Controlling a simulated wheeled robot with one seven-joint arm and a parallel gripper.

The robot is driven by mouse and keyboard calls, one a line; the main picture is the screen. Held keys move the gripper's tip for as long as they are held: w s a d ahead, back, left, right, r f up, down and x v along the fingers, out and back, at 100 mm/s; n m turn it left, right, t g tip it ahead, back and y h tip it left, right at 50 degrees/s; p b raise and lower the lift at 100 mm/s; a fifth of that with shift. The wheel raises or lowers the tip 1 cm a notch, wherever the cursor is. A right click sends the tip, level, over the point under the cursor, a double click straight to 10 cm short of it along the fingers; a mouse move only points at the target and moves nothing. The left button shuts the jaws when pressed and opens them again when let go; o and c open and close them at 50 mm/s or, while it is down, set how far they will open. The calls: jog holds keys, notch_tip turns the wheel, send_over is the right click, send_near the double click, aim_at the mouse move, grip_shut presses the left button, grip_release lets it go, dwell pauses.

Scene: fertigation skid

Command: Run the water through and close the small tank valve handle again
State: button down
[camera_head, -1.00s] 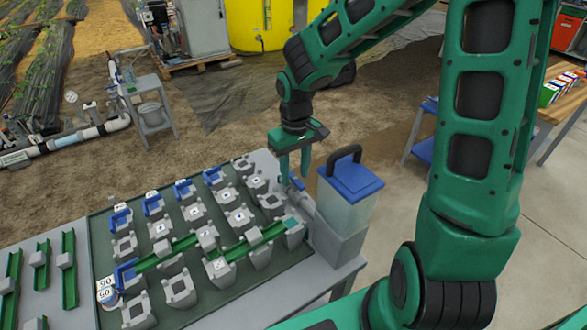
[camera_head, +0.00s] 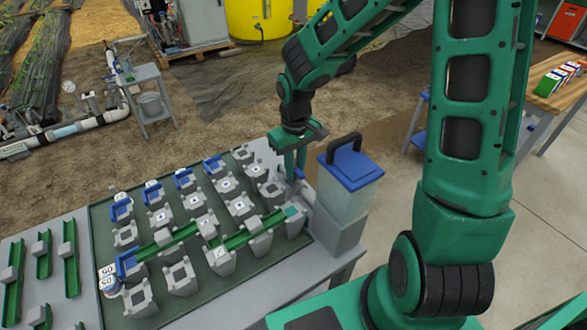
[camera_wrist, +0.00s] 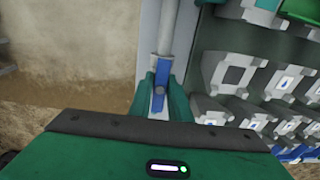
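The small tank (camera_head: 346,201) is a clear box with a blue lid and black handle, on a grey block at the bench's right end. The blue valve handle (camera_wrist: 160,78) shows in the wrist view between my fingers, roughly in line with the grey pipe (camera_wrist: 168,30). My gripper (camera_head: 296,163) points down just left of the tank, its fingers close together over the valve; it also shows in the wrist view (camera_wrist: 161,96). It looks shut on the handle, though fingertip contact is partly hidden. Green channels (camera_head: 243,237) run across grey blocks on the board; no water is discernible.
The green board (camera_head: 222,292) with several grey and blue blocks fills the bench left of my gripper. Loose green channels (camera_head: 70,258) lie at the far left. A small stand (camera_head: 149,96) and a wooden table (camera_head: 560,95) stand beyond, with open floor between.

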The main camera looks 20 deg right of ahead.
jog(key=m, duration=1.4)
jog(key=shift+m, duration=0.4)
jog(key=m, duration=0.4)
jog(key=shift+m, duration=0.3)
jog(key=c, duration=1.6)
grip_release()
jog(key=shift+r, duration=0.15)
